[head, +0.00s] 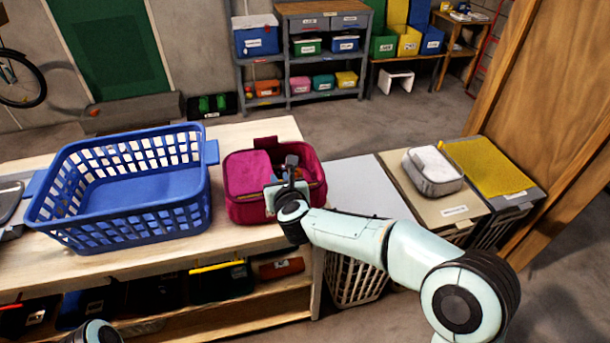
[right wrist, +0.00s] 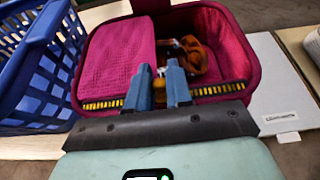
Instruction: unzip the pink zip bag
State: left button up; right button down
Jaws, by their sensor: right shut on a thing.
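The pink zip bag (head: 243,207) stands on the light wooden table, right of the blue basket. In the right wrist view the bag (right wrist: 248,60) has a pink panel over the left of its top, while the right part is open and shows brown-orange contents (right wrist: 193,58). A yellow-and-black zip (right wrist: 218,90) runs along its near edge. My left gripper is out of view.
A blue laundry basket (head: 130,222) stands close to the bag's left side. Right of the table are lidded hampers, one carrying a grey pouch (head: 433,171) and one a yellow mat (head: 487,166). A wooden panel (head: 545,110) rises at the right.

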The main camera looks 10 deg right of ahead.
aim_at(240, 199)
jog(key=a, duration=1)
jog(key=shift+s+a, duration=0.15)
jog(key=shift+a, duration=0.2)
jog(key=c, duration=1.1)
grip_release()
jog(key=b+v, duration=0.1)
jog(key=v, duration=1.2)
jog(key=shift+s+b, duration=0.2)
jog(key=shift+b, duration=0.1)
